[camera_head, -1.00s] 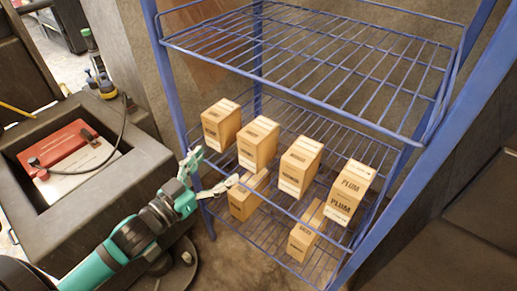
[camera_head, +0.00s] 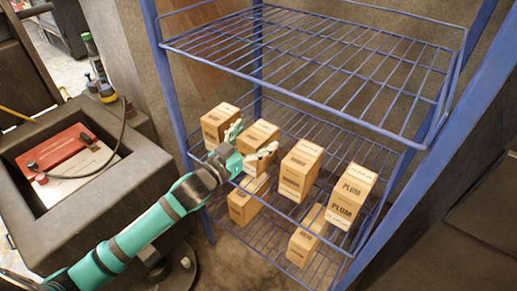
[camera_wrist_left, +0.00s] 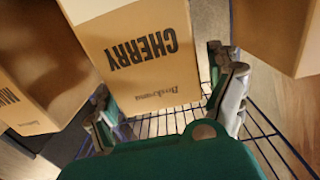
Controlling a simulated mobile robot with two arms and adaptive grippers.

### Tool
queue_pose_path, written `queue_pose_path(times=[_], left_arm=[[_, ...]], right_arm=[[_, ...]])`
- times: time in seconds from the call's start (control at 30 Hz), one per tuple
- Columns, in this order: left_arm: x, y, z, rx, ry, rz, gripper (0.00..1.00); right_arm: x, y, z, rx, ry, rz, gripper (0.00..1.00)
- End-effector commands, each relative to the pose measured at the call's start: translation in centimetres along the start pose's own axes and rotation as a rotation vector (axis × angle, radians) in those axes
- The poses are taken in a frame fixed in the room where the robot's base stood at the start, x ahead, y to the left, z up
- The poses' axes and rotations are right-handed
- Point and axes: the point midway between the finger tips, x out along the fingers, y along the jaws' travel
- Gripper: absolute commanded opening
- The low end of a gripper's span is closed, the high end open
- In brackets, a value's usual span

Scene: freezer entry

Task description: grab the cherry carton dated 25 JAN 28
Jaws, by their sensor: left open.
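The cherry carton (camera_wrist_left: 145,48) fills the middle of the left wrist view, with CHERRY printed on its face. In the head view it appears to be the second carton from the left (camera_head: 263,131) in the row on the middle wire shelf. My left gripper (camera_head: 250,142) is open in front of it, one finger toward each side. In the left wrist view the gripper (camera_wrist_left: 165,103) has a finger left and right of the carton's near end; I cannot tell whether they touch it. No date is readable. My right gripper is not in view.
Beside it stand a carton on the left (camera_head: 218,122), another on the right (camera_head: 299,167), and a plum carton (camera_head: 350,193). Two cartons (camera_head: 248,203) (camera_head: 306,236) sit lower. The blue rack's upper shelf (camera_head: 310,55) is empty. A dark cart (camera_head: 130,180) stands left.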

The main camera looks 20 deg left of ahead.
Motion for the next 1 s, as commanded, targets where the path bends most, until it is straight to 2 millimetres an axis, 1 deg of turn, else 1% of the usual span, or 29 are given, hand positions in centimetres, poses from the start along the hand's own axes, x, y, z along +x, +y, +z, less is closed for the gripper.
queue_pose_path(times=[0.03, 0.13, 0.23, 0.4, 0.67, 1.0], left_arm=[[0.8, 0.0, 0.0, 0.000, 0.001, -0.001, 0.90], [1.7, 0.0, 0.1, 0.000, 0.000, 0.000, 0.90], [2.0, 0.0, 0.1, 0.000, -0.001, 0.000, 0.90], [1.9, 0.0, 0.1, 0.000, -0.001, 0.000, 0.90], [1.9, 0.0, 0.1, 0.000, -0.001, 0.000, 0.56], [1.9, 0.0, 0.1, 0.000, -0.001, 0.000, 0.12]], right_arm=[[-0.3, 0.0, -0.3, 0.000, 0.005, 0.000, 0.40], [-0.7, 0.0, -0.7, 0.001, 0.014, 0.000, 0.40], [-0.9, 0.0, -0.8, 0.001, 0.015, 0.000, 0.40], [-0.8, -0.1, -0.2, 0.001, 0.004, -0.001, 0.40], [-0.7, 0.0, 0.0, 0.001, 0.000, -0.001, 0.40], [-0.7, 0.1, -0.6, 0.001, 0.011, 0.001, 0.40]])
